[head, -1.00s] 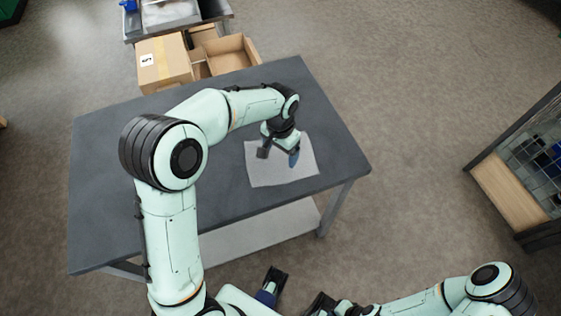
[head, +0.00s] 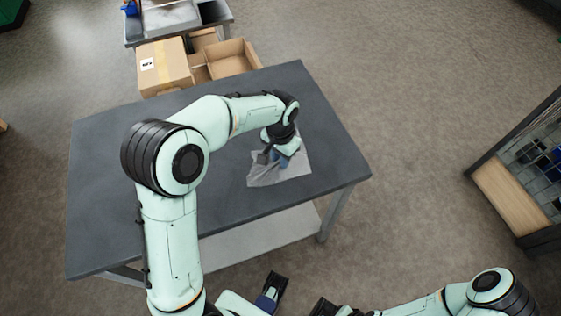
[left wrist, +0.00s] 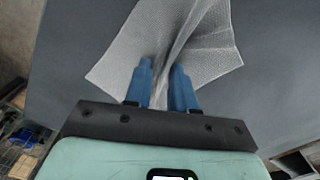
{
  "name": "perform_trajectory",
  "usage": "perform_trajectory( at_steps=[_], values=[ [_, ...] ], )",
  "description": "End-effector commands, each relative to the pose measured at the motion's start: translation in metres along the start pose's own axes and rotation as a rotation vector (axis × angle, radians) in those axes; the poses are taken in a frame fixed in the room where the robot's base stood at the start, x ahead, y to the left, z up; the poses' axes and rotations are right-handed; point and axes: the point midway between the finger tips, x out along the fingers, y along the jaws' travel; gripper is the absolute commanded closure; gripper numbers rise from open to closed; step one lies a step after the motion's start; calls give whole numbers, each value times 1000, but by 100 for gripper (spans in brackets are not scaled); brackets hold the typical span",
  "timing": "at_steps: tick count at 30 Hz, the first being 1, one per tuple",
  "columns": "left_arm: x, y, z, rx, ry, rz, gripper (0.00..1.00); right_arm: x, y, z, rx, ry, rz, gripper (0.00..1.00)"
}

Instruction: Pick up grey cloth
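The grey cloth (head: 265,178) lies on the dark table near its right side, creased and drawn up under my left gripper (head: 273,158). In the left wrist view, the cloth (left wrist: 118,56) is a pale textured sheet gathered into a ridge between the two blue fingers of my left gripper (left wrist: 162,68). The fingers are closed in on this fold, and the outer parts of the cloth spread flat to both sides. The head view partly hides the grip. My right arm (head: 425,305) is low at the bottom edge, away from the table; its finger opening is unclear.
The dark grey table (head: 110,180) is otherwise bare, with a lower shelf (head: 260,235). Beyond it are a closed cardboard box (head: 163,68), an open box (head: 232,58) and another table. A wire-sided rack (head: 525,185) stands at the right. Floor lies open between.

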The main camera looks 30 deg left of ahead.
Motion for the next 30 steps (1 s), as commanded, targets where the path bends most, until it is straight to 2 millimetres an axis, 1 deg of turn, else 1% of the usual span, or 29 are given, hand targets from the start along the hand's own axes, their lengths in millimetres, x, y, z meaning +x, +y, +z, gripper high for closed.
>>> perform_trajectory(
  at_steps=[1, 3, 4, 10, 13, 17, 20, 27, 30],
  values=[
    [1, 0, 1, 0, -3, 0, 85, 0, 0, 0, 0, 0, 0, 100],
    [1, 0, 1, 0, -3, 0, 96, 0, 0, 0, 0, 0, 0, 100],
    [1, 0, 1, 0, -3, 0, 100, 0, 0, 0, 0, 0, 0, 100],
    [2, 0, 1, 0, -4, 0, 100, 0, 0, 0, 0, 1, 0, 100],
    [-6, 0, 1, 0, -3, 0, 100, -6, -2, 0, -1, 3, -1, 100],
    [-30, 0, 0, 0, 0, 0, 100, -23, -8, 0, -2, 4, -2, 100],
    [-52, 0, -1, 0, 1, 0, 100, -40, -15, -1, -4, 9, -4, 100],
    [-101, 0, -2, 1, 4, 0, 100, -77, -31, -10, -11, 27, -10, 100],
    [-118, 0, -2, 0, 3, 0, 100, -89, -36, -14, -13, 34, -12, 100]
  ],
)
